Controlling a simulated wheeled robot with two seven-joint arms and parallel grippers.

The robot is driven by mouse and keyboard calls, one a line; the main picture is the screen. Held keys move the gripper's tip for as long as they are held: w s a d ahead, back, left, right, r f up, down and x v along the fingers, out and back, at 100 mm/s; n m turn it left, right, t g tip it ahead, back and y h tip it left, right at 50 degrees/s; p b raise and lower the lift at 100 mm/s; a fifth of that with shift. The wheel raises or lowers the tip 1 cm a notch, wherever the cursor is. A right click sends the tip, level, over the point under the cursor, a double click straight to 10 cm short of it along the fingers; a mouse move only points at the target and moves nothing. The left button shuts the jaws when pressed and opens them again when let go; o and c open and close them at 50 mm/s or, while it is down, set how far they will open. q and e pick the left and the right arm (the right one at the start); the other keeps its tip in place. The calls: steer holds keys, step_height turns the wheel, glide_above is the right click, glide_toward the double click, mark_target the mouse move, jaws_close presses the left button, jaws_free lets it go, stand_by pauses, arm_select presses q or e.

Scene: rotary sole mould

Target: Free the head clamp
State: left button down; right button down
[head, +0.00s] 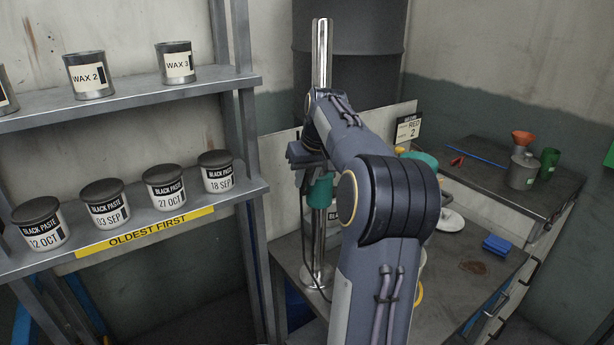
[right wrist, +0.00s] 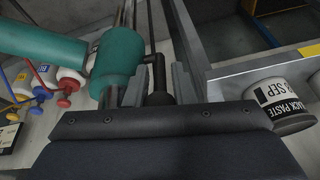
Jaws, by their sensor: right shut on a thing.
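The head clamp (head: 318,191) is a teal collar around an upright steel column (head: 320,60). It also shows in the right wrist view (right wrist: 118,62), with a teal arm running off to the left. A dark clamp lever (right wrist: 158,84) sticks out beside the collar. My right gripper (head: 300,156) is at the column, just above the collar. It is shut on the lever, which sits between the fingers in the right wrist view. My right arm hides much of the head and bench in the head view. My left gripper is not in view.
A shelf (head: 150,225) with several black paste tins stands to the left, close to the column. The workbench (head: 465,270) on the right carries a blue block (head: 497,245). A side table (head: 480,175) holds a grey can (head: 522,170) and a green cup (head: 549,162).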

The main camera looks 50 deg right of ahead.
stand_by(0.4)
steer(key=c, duration=1.6)
jaws_free()
steer(key=shift+o, duration=0.6)
steer(key=shift+w, duration=0.15)
steer(key=v, duration=0.7)
steer(key=shift+r, duration=0.35)
